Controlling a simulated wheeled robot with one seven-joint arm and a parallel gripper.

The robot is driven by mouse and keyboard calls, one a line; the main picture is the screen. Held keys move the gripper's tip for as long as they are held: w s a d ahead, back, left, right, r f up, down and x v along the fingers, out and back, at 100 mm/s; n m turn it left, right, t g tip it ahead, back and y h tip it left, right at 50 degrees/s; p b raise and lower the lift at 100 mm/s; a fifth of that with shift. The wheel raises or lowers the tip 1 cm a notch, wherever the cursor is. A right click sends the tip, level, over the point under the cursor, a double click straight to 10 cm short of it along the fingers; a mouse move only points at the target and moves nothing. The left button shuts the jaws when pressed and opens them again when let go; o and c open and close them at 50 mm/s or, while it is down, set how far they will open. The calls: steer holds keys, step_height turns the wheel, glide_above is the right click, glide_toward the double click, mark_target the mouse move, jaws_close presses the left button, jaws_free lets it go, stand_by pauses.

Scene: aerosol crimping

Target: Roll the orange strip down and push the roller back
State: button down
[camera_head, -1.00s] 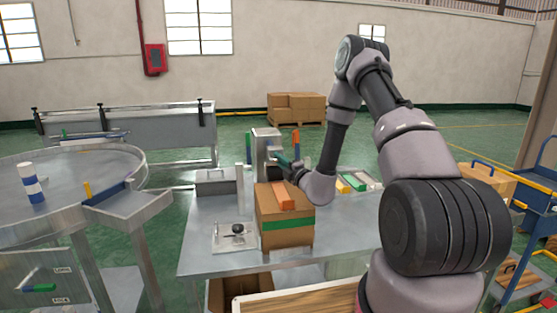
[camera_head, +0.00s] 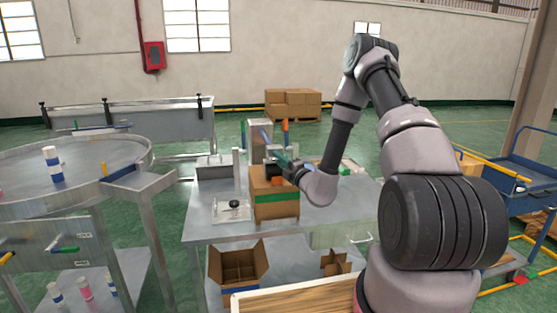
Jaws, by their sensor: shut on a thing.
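A brown cardboard box (camera_head: 277,211) with a green band stands on the metal table. The orange strip (camera_head: 277,182) shows as a small orange patch at the box's upper front. A dark piece (camera_head: 273,170), which looks like the roller, sits just above the orange. My gripper (camera_head: 283,165) is over the box top, shut on this piece. The fingertips are small and partly hidden by my wrist, so the exact grip and contact with the strip cannot be told.
A grey post machine (camera_head: 260,137) with an upright orange piece (camera_head: 285,132) stands behind the box. A black knob (camera_head: 234,204) on a plate is at left. A round steel table (camera_head: 100,165) is further left. An open carton (camera_head: 238,262) lies below; a blue cart (camera_head: 530,185) stands right.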

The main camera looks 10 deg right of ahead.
steer(key=c, duration=0.9)
jaws_free()
steer(key=shift+o, duration=0.2)
steer(key=v, duration=1)
steer(key=shift+s, duration=0.35)
steer(key=shift+d, duration=0.1)
